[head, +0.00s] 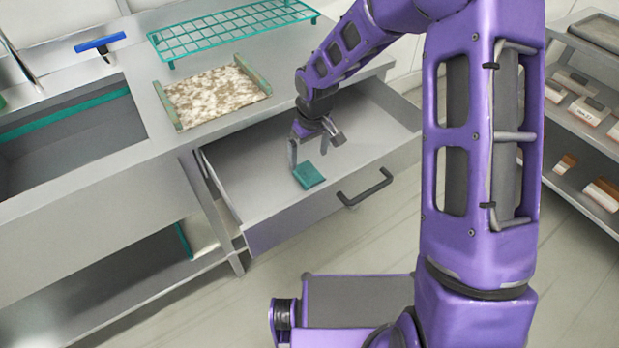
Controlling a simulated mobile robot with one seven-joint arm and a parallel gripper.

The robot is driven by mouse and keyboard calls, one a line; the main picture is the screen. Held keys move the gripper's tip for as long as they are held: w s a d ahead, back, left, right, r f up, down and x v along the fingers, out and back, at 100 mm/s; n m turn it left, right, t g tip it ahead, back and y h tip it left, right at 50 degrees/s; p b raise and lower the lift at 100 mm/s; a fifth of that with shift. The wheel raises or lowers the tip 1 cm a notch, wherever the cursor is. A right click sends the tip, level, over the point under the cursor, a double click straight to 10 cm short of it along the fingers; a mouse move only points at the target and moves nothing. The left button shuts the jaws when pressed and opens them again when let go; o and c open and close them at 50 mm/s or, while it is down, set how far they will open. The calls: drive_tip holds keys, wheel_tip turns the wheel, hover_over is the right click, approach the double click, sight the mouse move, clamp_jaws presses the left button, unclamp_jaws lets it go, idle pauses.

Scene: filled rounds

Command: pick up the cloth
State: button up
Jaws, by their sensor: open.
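The cloth (309,176) is a small, dark teal square lying flat on the floor of the open drawer (262,187), near the drawer's front. My gripper (316,158) points down into the drawer just above the cloth. Its two fingers are spread, one at the cloth's left side and one up to the right. Nothing shows between the fingers. I cannot tell whether the left fingertip touches the cloth.
The drawer's dark handle (365,188) sticks out in front. On the counter above are a speckled tray (213,95), a teal wire rack (232,30) and a blue squeegee (100,43). A sink (70,130) is at left. Shelves (585,120) with boxes stand at right.

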sight(310, 174)
wheel_tip(310, 174, down, 2)
drive_tip(key=shift+w+f, duration=0.1)
drive_tip(key=shift+w+d+f, duration=0.1)
drive_tip(key=shift+f, duration=1.25)
drive_tip(key=shift+w+d+f, duration=0.1)
drive_tip(key=shift+f, duration=1.25)
drive_tip(key=c, duration=1.3)
wheel_tip(310, 174, up, 10)
drive_tip(key=shift+p, duration=0.3)
